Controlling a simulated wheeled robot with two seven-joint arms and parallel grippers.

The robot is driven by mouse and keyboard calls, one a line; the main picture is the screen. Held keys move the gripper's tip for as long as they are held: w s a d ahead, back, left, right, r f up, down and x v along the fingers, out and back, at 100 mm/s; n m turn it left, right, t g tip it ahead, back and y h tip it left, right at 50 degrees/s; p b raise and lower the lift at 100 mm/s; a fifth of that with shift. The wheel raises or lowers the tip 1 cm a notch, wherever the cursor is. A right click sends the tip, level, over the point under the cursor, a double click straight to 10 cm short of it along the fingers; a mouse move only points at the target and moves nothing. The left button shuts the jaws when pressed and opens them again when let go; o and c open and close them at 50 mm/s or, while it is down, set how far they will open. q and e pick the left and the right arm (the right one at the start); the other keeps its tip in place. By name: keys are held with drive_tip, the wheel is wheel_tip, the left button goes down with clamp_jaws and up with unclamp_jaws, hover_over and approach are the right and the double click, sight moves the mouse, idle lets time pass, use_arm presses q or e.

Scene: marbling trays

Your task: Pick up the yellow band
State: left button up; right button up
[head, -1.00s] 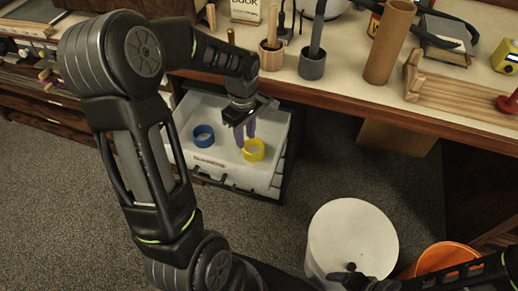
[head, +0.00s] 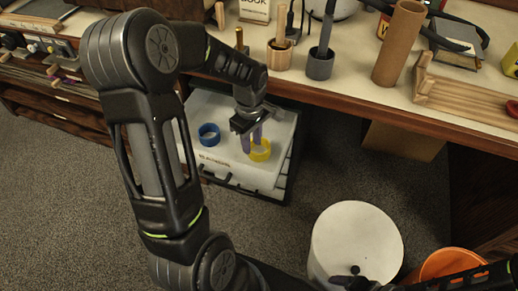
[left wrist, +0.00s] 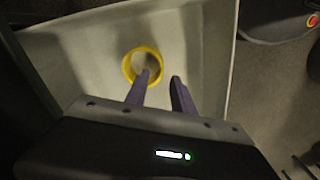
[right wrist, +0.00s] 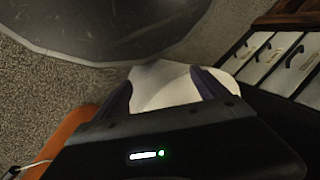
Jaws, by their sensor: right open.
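The yellow band (head: 260,151) is a ring in the open white drawer (head: 225,171), at its right. My left gripper (head: 252,139) points down into the drawer, open, with its purple fingers at the band. In the left wrist view the band (left wrist: 127,67) lies just beyond the fingertips of my left gripper (left wrist: 161,76); one finger overlaps its lower right edge. I cannot tell whether that finger touches the band or is inside it. My right gripper (right wrist: 162,76) is open and empty in the right wrist view, away from the drawer.
A blue band (head: 209,134) lies in the drawer, left of the yellow one. The worktop (head: 345,91) overhangs behind, with a cardboard tube (head: 399,45) and tool holders. A white round container (head: 355,235) and an orange bucket (head: 452,262) stand at the lower right.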

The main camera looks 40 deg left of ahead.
sight(252, 152)
use_arm(q)
wheel_tip(252, 152, down, 5)
drive_tip(key=shift+r+b, duration=0.15)
drive_tip(key=shift+b, duration=0.35)
drive_tip(key=shift+c, duration=0.4)
clamp_jaws()
